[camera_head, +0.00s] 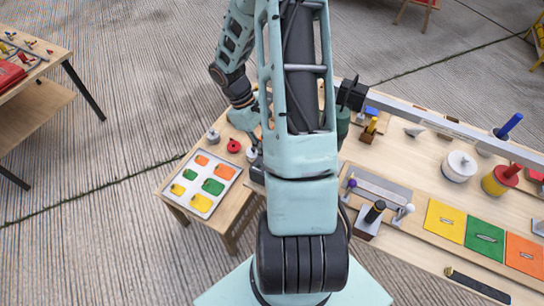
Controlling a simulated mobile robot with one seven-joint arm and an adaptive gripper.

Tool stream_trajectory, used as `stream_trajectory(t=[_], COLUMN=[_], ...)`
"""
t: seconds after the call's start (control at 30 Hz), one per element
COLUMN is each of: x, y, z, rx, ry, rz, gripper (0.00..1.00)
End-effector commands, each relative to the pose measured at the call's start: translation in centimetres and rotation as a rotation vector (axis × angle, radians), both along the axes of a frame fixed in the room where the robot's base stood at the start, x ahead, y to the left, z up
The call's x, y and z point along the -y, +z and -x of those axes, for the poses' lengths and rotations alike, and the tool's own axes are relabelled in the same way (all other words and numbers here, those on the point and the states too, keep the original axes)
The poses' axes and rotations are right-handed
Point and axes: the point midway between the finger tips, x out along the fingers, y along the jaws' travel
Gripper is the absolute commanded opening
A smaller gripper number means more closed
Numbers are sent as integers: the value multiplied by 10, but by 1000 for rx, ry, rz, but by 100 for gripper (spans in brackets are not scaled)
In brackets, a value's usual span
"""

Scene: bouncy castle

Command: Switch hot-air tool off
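My arm rises through the middle of the view and folds back down on the left, its wrist hanging over the wooden table (238,213). My gripper is mostly hidden behind my own arm, and its fingers cannot be made out. A dark grey shape (256,168) shows at the arm's left edge, just above the table. I cannot tell whether it is part of my gripper or of the hot-air tool. I cannot make out the hot-air tool or its switch with certainty. No contact between gripper and tool can be seen.
A tray of coloured patches (173,207), a red round piece (234,146) and a grey weight-like piece (213,136) lie left of my arm. On the right are a black-handled piece (375,211), a long grey bar (430,120), coloured panels (485,239) and a red-yellow cylinder (497,181).

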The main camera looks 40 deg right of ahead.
Motion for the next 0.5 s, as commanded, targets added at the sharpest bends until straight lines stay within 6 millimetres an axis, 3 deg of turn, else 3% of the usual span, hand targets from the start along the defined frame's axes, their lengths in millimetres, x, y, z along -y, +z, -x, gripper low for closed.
stream_trajectory(t=[0.2,0.5], x=[-7,-12], y=[43,70], z=[-18,-27], rx=[4,-1], ry=[0,1], rz=[2,-1], gripper=[22,22])
